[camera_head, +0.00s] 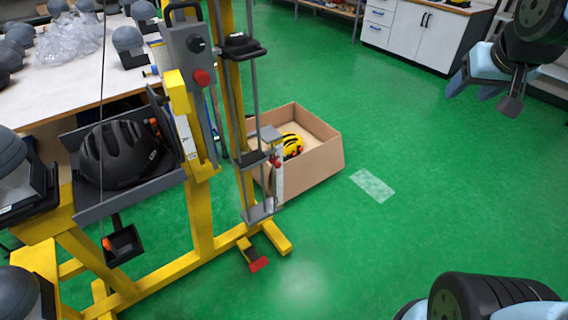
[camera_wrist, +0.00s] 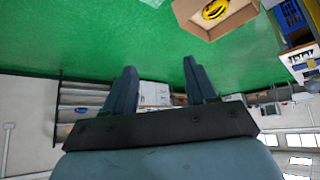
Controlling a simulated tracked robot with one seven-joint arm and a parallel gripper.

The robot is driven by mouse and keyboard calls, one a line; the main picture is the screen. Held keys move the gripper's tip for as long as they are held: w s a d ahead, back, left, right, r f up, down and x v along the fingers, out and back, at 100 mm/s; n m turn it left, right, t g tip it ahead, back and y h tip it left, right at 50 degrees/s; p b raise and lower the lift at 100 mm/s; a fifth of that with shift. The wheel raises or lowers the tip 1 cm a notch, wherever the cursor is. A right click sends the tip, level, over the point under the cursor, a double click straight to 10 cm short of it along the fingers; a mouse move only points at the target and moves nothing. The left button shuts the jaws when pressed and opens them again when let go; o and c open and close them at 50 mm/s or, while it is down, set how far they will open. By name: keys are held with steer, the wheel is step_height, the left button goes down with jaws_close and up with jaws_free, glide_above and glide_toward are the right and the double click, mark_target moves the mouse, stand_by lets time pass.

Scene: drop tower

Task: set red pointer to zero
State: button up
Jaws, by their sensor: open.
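The drop tower (camera_head: 198,215) is a yellow frame with grey vertical rods, left of centre in the head view. A small red part (camera_head: 276,161), which looks like the red pointer, sits near the top of a white upright scale (camera_head: 278,184) low on the tower. The scale's marks are too small to read. My gripper (camera_head: 487,90) hangs at the top right of the head view, far from the tower. In the wrist view my gripper (camera_wrist: 160,85) has its two dark fingers apart with nothing between them. The pointer does not show in the wrist view.
A cardboard box (camera_head: 318,163) with a yellow helmet (camera_head: 292,146) stands just behind the scale. A black helmet (camera_head: 118,154) lies in a grey tray on the tower. A red pedal (camera_head: 258,264) sits at its foot.

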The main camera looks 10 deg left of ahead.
steer(key=w+a+f+n+t+y, duration=0.1)
steer(key=w+a+f, duration=0.3)
steer(key=w, duration=0.5)
steer(key=w+a+f+n+t+y, duration=0.15)
steer(key=w+a+f, duration=0.25)
steer(key=w, duration=0.5)
steer(key=w+a+f+n+t+y, duration=0.1)
steer(key=w+a+f, duration=0.35)
steer(key=f, duration=0.25)
steer(key=w+a+f+n+t+y, duration=0.1)
steer(key=w+a+f+n, duration=0.1)
steer(key=w+a+f, duration=0.35)
steer(key=n+y, duration=0.4)
steer(key=y, duration=0.5)
glide_toward(279, 166)
steer(key=shift+m, duration=0.35)
steer(key=x, duration=0.8)
steer(key=shift+w+a+r, duration=0.1)
steer(key=shift+c, duration=0.4)
jaws_close()
